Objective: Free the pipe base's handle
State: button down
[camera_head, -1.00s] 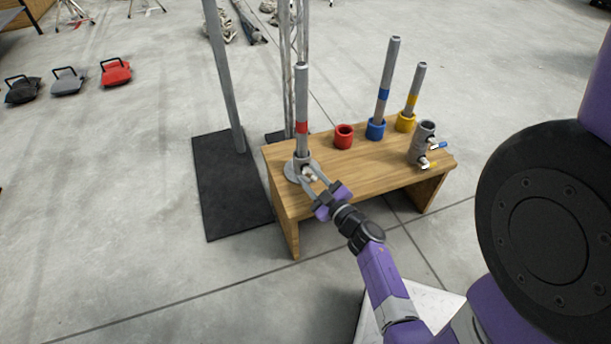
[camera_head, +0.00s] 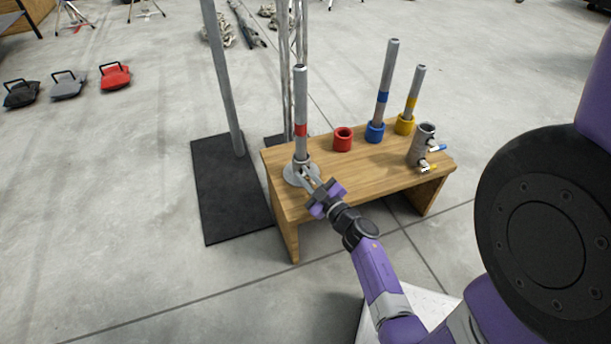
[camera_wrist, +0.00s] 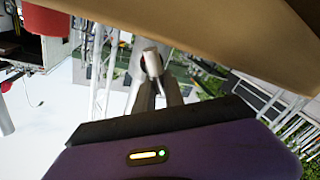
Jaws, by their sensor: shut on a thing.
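The pipe base (camera_head: 297,176) is a round grey plate with a short socket at the left end of the wooden bench. A grey pipe with a red band (camera_head: 301,115) stands upright in it. My gripper (camera_head: 307,177) is at the front of the socket, its fingers closed together at the base's small handle. In the wrist view a short pale metal cylinder, the handle (camera_wrist: 152,63), shows between the fingertips (camera_wrist: 153,85). The head view is too small to show the handle clearly.
On the wooden bench (camera_head: 345,172) stand an empty red cup (camera_head: 343,139), pipes in a blue cup (camera_head: 375,132) and a yellow cup (camera_head: 404,124), and a grey coupler (camera_head: 422,147) with small handles. A pole rises from a black mat (camera_head: 220,190) at left.

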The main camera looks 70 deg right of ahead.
jog(key=shift+w+a+f+n+g+p, duration=0.1)
jog(key=shift+n+g+p, duration=0.05)
jog(key=shift+n+p, duration=0.45)
jog(key=shift+a+f+n+g+p, duration=0.1)
jog(key=shift+n+g+p, duration=0.05)
jog(key=shift+n+p, duration=0.4)
jog(key=shift+f+n+g+p, duration=0.2)
jog(key=shift+n+g+p, duration=0.15)
jog(key=shift+n, duration=0.65)
jog(key=shift+f+n+g+p, duration=0.25)
jog(key=shift+n+p, duration=0.1)
jog(key=shift+n, duration=0.6)
jog(key=c, duration=1.4)
grip_release()
jog(key=shift+c, duration=0.2)
jog(key=shift+w, duration=0.1)
jog(key=shift+r, duration=0.1)
